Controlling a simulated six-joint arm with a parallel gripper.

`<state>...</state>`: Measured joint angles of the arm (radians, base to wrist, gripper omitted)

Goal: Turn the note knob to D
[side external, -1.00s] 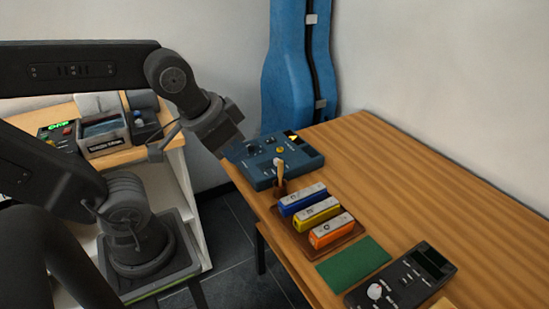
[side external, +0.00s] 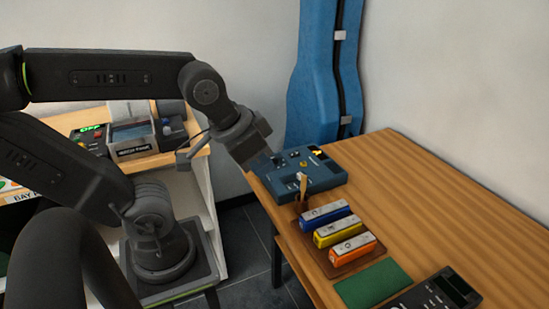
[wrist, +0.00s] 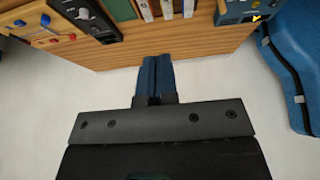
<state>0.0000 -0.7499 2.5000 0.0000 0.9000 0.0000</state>
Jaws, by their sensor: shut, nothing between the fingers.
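A black tuner-like device (side external: 440,292) with a dark display lies at the table's near right, partly cut off by the frame. In the wrist view the black device (wrist: 82,18) is at top left, with a pale knob (wrist: 84,13) on it. The lettering is too small to read, so I cannot tell the knob's setting. A blue box (side external: 318,178) with small knobs stands at the table's far left; its edge shows in the wrist view (wrist: 238,14). My gripper (wrist: 157,62) is shut and empty, apart from both devices. In the side view it hangs near the blue box.
Blue, yellow and orange blocks (side external: 340,234) sit in a brown tray, with a small brown holder behind. A green mat (side external: 372,284) lies beside them. A blue instrument case (side external: 315,85) leans on the wall. The table's right side (side external: 450,220) is clear.

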